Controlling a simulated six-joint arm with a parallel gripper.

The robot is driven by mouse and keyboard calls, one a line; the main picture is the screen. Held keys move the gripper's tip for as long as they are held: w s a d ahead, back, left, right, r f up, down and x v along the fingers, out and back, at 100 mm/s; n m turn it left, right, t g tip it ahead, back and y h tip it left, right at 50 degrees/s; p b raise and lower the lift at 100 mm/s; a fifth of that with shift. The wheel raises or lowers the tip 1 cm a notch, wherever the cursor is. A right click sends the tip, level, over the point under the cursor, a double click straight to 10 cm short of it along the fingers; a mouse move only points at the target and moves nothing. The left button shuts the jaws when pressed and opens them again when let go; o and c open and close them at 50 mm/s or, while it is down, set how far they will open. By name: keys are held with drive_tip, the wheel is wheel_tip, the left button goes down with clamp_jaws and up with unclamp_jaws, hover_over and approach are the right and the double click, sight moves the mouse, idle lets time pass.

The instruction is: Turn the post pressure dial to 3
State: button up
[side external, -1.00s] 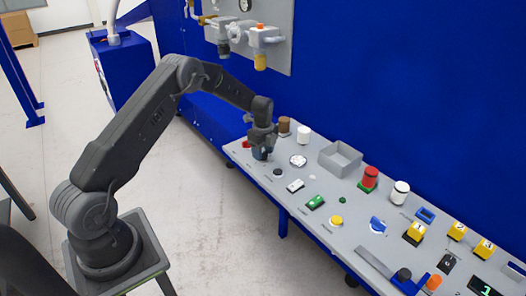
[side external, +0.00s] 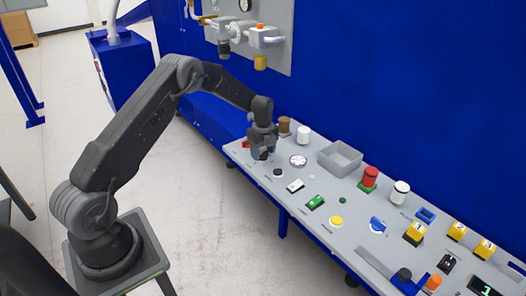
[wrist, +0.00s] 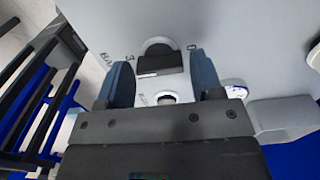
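A black dial knob (wrist: 161,64) with a short white line near its lower left end shows in the wrist view. A printed "3" lies to its left and a "0" to its upper right. My gripper (wrist: 160,74) has its two blue fingers apart, one on each side of the knob, with narrow gaps visible. I cannot tell whether the fingers reach down to the knob's height. In the side view my gripper (side external: 262,152) points down over the far left end of the grey panel (side external: 318,184) and hides much of the dial area.
Close to my gripper stand a brown cylinder (side external: 284,125), a white cylinder (side external: 304,135) and a round white gauge (side external: 298,161). A grey open box (side external: 340,159) and several buttons and switches lie farther right. The blue wall (side external: 400,90) rises behind the panel.

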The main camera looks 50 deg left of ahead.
drive_tip(key=shift+o, duration=1.2)
drive_tip(key=shift+r, duration=0.1)
wheel_tip(320, 180, up, 14)
drive_tip(key=shift+f, duration=0.2)
